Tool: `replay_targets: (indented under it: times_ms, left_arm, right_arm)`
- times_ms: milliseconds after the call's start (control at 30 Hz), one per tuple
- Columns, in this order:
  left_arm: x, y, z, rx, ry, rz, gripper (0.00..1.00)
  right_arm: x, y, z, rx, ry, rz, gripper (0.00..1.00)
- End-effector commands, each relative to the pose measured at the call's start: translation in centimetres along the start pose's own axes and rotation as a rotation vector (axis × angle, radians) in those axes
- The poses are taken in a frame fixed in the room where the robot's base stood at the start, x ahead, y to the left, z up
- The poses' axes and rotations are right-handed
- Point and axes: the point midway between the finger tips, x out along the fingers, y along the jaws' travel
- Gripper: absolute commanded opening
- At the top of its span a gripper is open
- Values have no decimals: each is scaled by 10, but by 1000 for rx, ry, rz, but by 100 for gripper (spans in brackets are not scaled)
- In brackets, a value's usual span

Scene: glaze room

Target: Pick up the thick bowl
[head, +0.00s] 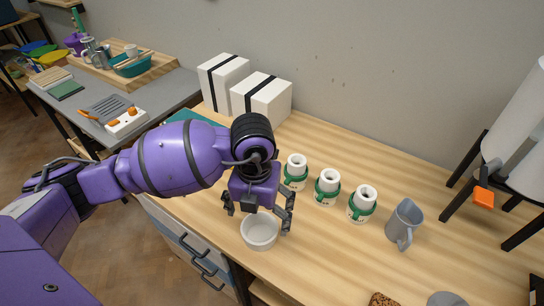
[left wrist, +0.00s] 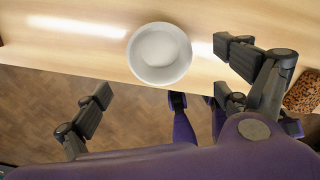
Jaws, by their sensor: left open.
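The thick bowl (head: 260,232) is white and round and stands upright by the front edge of the wooden table. In the left wrist view the bowl (left wrist: 160,54) looks empty, seen from above. My left gripper (head: 258,211) is over the bowl, its fingers spread wide and nothing between them. In the left wrist view the open fingers of my left gripper (left wrist: 163,69) lie either side of the bowl, apart from it in the picture. The gripper hides a little of the bowl's back rim in the head view. My right gripper does not show.
Several white-and-green jars, one of them the middle jar (head: 327,187), stand right of the gripper. A grey jug (head: 404,223) is farther right. White boxes with black bands (head: 262,99) stand behind. Drawers (head: 185,238) lie below the table's front edge.

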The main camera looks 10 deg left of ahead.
Motion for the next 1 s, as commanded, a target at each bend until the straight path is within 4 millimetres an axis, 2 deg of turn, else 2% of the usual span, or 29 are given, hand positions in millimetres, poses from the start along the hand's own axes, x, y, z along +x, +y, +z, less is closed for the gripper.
replay_targets:
  times_ms: [67, 167, 400, 500, 733, 767, 1000]
  left_arm:
    - [12, 0, -1, -2, 5, 0, 92]
    - [19, 0, -1, 1, 4, -1, 92]
    - [50, 2, -2, 1, 6, -1, 92]
    - [64, 2, -2, 1, 4, -3, 92]
    - [68, 2, -2, 2, 3, -3, 92]
    - [68, 2, -2, 2, 3, -3, 91]
    - [68, 2, -2, 2, 3, -3, 59]
  right_arm:
    - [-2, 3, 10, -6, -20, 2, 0]
    - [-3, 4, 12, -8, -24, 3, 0]
    - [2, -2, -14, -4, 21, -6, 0]
    - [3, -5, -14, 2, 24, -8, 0]
    - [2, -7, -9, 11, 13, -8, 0]
    - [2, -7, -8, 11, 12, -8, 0]
    - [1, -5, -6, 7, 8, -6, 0]
